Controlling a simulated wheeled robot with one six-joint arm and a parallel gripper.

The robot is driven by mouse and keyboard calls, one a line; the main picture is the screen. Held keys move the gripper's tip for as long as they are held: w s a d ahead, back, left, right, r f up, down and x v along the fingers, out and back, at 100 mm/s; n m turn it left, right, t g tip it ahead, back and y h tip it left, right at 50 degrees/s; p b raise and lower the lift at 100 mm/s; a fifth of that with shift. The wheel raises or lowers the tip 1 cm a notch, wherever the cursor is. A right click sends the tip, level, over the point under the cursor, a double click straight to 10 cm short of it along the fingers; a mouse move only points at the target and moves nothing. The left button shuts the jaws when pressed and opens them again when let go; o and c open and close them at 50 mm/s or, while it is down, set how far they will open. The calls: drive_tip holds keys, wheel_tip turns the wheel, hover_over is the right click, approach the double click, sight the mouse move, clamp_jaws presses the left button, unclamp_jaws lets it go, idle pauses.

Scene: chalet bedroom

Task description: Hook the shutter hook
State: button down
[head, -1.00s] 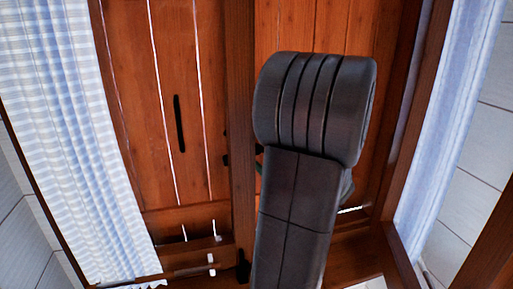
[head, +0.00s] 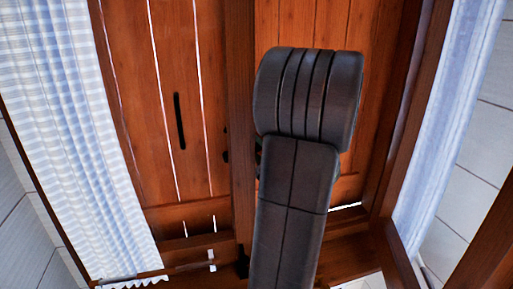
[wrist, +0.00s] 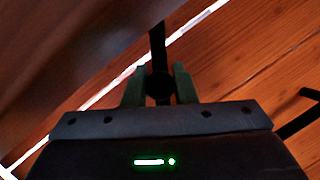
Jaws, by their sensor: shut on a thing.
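My gripper (wrist: 158,85) shows in the wrist view, its two greenish fingers shut on a black metal piece. This looks like the shutter hook (wrist: 157,42): a round black part between the fingers with a thin bar rising above. In the head view my arm hides the gripper and most of the hook. The wooden shutters (head: 185,60) fill the middle, either side of a dark upright post (head: 241,100). Bright gaps show between the boards. Small black fittings (head: 226,142) sit by the post; I cannot tell whether the hook is engaged with anything.
A black bar handle (head: 179,120) is on the left shutter; a black bar (wrist: 297,113) also shows at the right of the wrist view. A checked curtain (head: 70,130) hangs left and a pale curtain (head: 450,110) right. The window sill (head: 200,262) lies below.

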drive_tip(key=shift+f, duration=0.1)
drive_tip(key=n+b, duration=0.1)
drive_tip(key=b, duration=0.1)
drive_tip(key=f+n+g+b, duration=0.1)
drive_tip(key=b, duration=0.1)
drive_tip(key=n+b, duration=0.1)
drive_tip(key=b, duration=0.1)
drive_tip(key=shift+s+a+f+n+g+b, duration=0.1)
drive_tip(key=shift+a+f+n+g+b, duration=0.2)
drive_tip(key=shift+f, duration=0.1)
drive_tip(key=n+b, duration=0.1)
drive_tip(key=b, duration=0.1)
drive_tip(key=n+g+b, duration=0.1)
drive_tip(key=b, duration=0.1)
drive_tip(key=shift+f+n, duration=0.35)
drive_tip(key=shift+n, duration=0.05)
drive_tip(key=c, duration=1.2)
unclamp_jaws()
drive_tip(key=b+v, duration=0.1)
drive_tip(key=v, duration=1.2)
drive_tip(key=shift+s+d+r, duration=0.15)
drive_tip(key=shift+s+r, duration=0.15)
drive_tip(key=shift+s, duration=0.1)
